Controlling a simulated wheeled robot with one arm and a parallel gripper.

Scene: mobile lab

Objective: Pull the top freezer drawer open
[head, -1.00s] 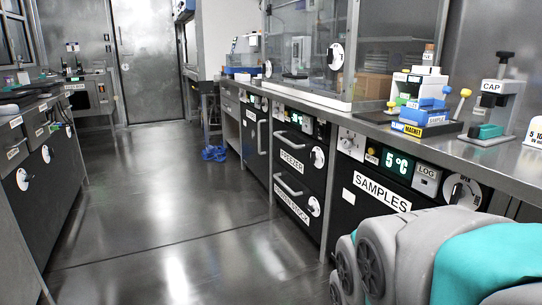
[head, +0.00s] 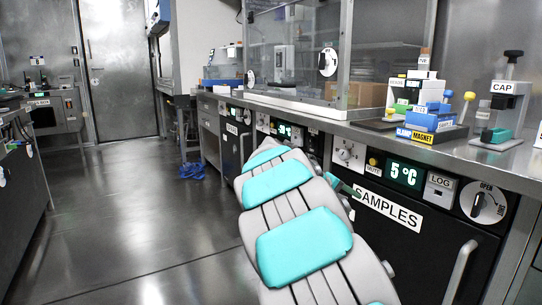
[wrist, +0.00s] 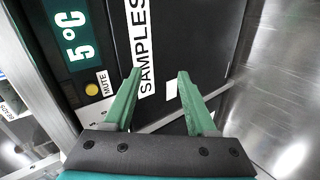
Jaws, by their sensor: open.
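The freezer's drawers are hidden behind my arm in the head view; only part of its control strip (head: 297,134) with a green display shows above the arm. My gripper (wrist: 159,74) is open and empty in the wrist view. Its green fingers point at the dark front of the SAMPLES fridge (wrist: 205,35), beside the white SAMPLES label, with nothing between them. In the head view only a bit of a green finger shows, near the left edge of the SAMPLES fridge front (head: 436,262). No freezer handle can be made out in the wrist view.
A steel counter (head: 380,137) runs above the appliances, with a glass enclosure (head: 300,60) and a CAP device (head: 503,100) on it. The SAMPLES fridge has a vertical handle (head: 461,272). The floor (head: 140,235) on the left is clear; blue items (head: 186,171) lie farther back.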

